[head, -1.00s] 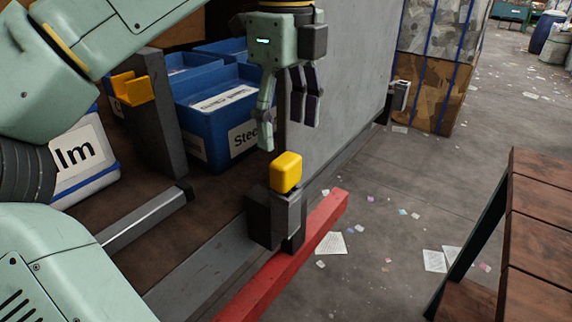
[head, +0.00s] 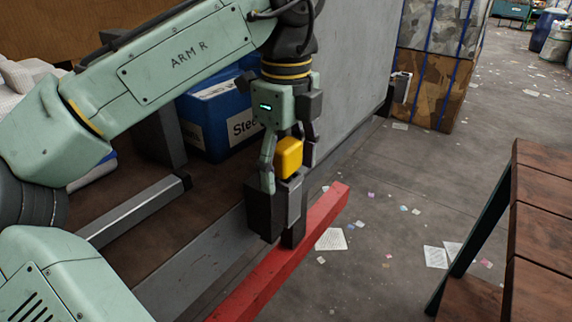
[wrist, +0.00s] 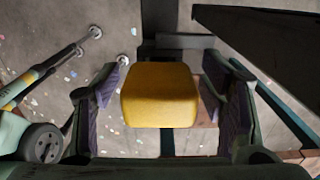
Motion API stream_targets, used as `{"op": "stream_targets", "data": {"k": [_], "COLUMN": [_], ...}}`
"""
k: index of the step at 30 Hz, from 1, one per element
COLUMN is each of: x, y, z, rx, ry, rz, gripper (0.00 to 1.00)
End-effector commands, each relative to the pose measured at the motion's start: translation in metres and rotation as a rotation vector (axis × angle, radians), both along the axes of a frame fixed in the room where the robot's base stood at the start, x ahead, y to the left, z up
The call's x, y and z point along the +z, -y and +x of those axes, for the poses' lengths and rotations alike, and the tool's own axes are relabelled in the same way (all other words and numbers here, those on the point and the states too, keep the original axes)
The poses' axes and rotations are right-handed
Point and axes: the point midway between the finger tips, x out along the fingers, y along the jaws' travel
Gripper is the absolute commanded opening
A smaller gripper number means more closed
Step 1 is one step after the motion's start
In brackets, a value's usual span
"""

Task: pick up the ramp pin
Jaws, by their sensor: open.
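The ramp pin shows as a yellow rounded block (head: 288,157) at the top of a dark grey bracket (head: 266,208) by the red bar. In the wrist view the yellow head (wrist: 160,95) sits between my two finger sides. My gripper (head: 289,172) is lowered around the head, with fingers on both sides of it. In the wrist view a gap shows on each side, so the fingers are open and apart from it. Whatever lies below the head is hidden inside the bracket.
A red bar (head: 285,258) runs below the bracket. Blue bins (head: 205,125) stand behind to the left, and a grey wall panel (head: 352,75) rises behind the gripper. A brown slatted bench (head: 540,215) stands at the right. The floor between is open, with scattered paper.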

Motion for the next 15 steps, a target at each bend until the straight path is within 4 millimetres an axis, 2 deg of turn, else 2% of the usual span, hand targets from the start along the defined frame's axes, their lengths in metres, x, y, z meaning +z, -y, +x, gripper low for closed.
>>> {"op": "stream_targets", "data": {"k": [2, 15], "x": [0.0000, 0.0003], "y": [0.0000, -0.0001], "z": [0.0000, 0.0001], "rx": [0.000, 0.000], "ry": [0.000, 0.000], "rz": [0.000, 0.000], "gripper": [0.63, 0.34]}}
